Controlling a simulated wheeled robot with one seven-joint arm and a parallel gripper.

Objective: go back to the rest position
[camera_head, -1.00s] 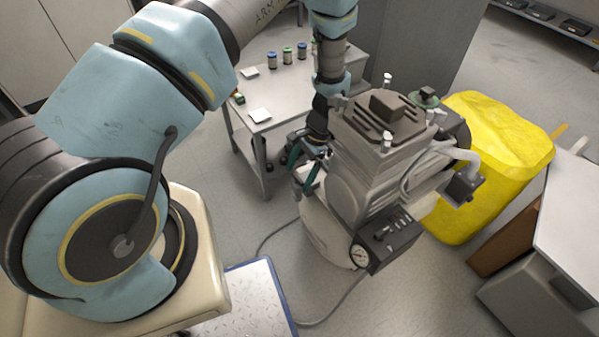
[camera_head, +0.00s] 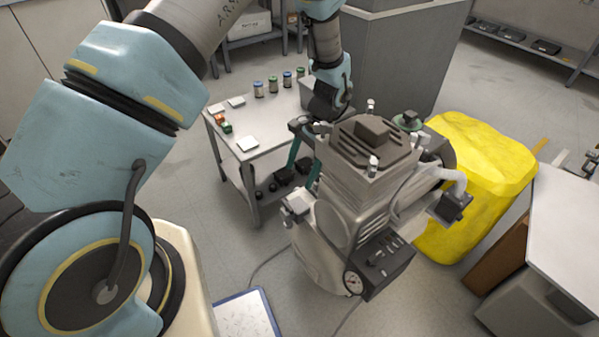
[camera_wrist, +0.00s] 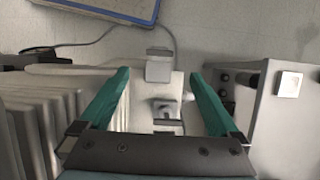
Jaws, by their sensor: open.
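My gripper (camera_head: 304,160) is in the head view at the left side of the compressor, in front of the small table. Its green fingers point down and are partly hidden by the compressor. In the wrist view my gripper (camera_wrist: 162,98) is open, with its two green fingers well apart and nothing held between them. Below and between the fingers are a pale block-like part (camera_wrist: 158,68) and a small grey fitting (camera_wrist: 165,110). The compressor (camera_head: 365,200) stands on the floor, with a dark ribbed top, a gauge and a control box.
A small table (camera_head: 262,135) with jars and white pads stands behind my gripper. A white bench (camera_head: 570,230) is at the far right. A blue-edged plate (camera_head: 245,315) and a cable lie on the floor.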

